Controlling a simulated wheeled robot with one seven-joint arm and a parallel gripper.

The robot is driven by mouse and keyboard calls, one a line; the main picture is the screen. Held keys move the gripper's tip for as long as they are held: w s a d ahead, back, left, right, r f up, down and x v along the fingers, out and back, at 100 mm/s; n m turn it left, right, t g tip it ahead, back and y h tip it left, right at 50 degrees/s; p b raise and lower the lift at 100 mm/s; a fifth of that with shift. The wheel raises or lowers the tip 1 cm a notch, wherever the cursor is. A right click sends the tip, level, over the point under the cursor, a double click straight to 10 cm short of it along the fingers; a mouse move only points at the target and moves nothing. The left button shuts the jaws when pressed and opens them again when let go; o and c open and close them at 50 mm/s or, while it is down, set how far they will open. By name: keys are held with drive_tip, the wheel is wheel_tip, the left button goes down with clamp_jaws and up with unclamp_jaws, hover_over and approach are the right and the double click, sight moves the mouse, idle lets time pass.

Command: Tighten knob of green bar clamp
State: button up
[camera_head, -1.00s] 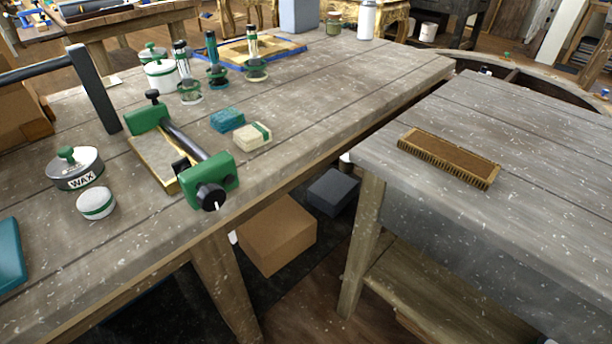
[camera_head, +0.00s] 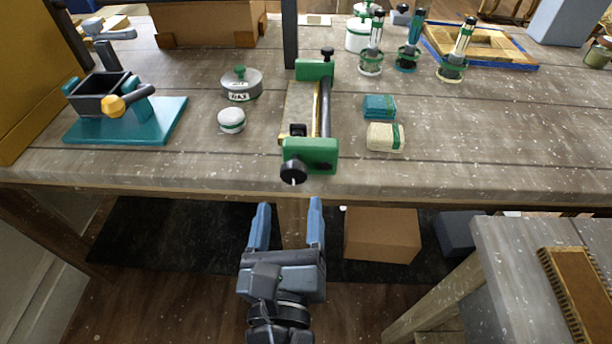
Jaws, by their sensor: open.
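The green bar clamp (camera_head: 311,157) lies on the workbench top, its green jaws at the front and back and a dark bar between them. Its black knob (camera_head: 293,172) is at the near end, facing me by the bench's front edge. A wooden piece (camera_head: 300,104) lies along the bar. My gripper (camera_head: 288,204) is in front of the bench, low in the picture, below the knob in the view. Its two blue fingers are spread wide with nothing between them. It is apart from the knob.
A wax tin (camera_head: 241,86) and a white round container (camera_head: 231,121) lie left of the clamp. A teal sponge (camera_head: 379,107) and a cream block (camera_head: 385,138) lie right. A second table (camera_head: 520,262) stands at lower right.

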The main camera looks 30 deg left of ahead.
sight(293, 178)
drive_tip(key=x, duration=0.6)
drive_tip(key=shift+w+a, duration=0.1)
drive_tip(key=shift+w, duration=0.25)
drive_tip(key=shift+c, duration=0.3)
drive_tip(key=c, duration=1)
drive_tip(key=shift+m, duration=0.4)
